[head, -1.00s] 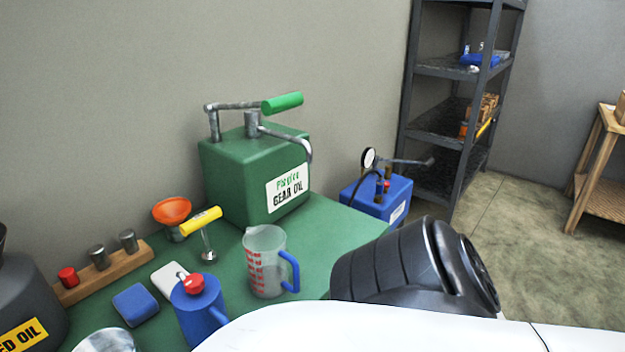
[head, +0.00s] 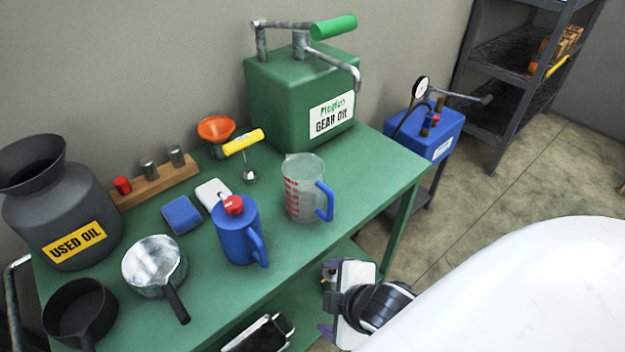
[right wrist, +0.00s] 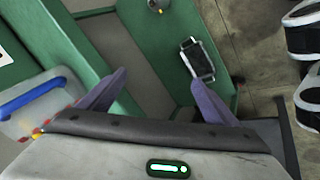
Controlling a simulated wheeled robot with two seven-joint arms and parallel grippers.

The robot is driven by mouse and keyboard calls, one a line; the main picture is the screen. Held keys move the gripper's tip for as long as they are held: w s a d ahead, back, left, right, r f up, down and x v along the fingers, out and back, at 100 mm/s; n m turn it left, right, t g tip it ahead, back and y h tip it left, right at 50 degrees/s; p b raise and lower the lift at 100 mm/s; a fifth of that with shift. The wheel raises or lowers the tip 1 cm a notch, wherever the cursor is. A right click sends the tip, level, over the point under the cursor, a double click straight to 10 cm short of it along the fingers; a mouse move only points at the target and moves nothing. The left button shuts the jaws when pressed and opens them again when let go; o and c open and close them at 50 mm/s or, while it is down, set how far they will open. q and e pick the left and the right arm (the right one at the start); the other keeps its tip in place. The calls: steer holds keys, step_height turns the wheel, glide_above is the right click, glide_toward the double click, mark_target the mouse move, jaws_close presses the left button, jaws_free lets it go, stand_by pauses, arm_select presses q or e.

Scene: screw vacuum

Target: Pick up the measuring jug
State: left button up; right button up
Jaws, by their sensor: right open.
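The measuring jug (head: 303,187) is clear with red markings and a blue handle. It stands upright on the green table, with the handle towards the front right. In the right wrist view, part of the jug (right wrist: 48,118) and its blue handle show at the left edge, outside the fingers. My right gripper (head: 327,300) is open and empty, off the table's front edge, below the jug in the picture. Its purple fingers (right wrist: 160,80) are spread, with the table's lower part behind them. My left gripper is not in view.
A blue oil can (head: 236,232) stands close left of the jug. The green gear oil box (head: 290,105) is behind it. A yellow-handled tool (head: 243,142) and orange funnel (head: 216,130) stand behind left. The table (head: 375,170) is clear right of the jug.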

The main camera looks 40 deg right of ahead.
step_height(320, 180, up, 4)
steer(key=d+n+h, duration=0.1)
steer(key=d+n, duration=0.1)
steer(key=n+t+h, duration=0.2)
steer(key=n+t, duration=0.4)
steer(key=n, duration=1.3)
glide_toward(309, 200)
steer(key=x, duration=0.2)
steer(key=shift+w+f, duration=0.3)
steer(key=shift+f, duration=0.05)
steer(key=shift+w+d+n, duration=0.15)
steer(key=shift+w+n, duration=0.2)
steer(key=shift+n, duration=0.15)
steer(key=x, duration=0.9)
steer(key=shift+w+d+f, duration=0.15)
steer(key=shift+w+d, duration=0.05)
steer(key=c, duration=1.3)
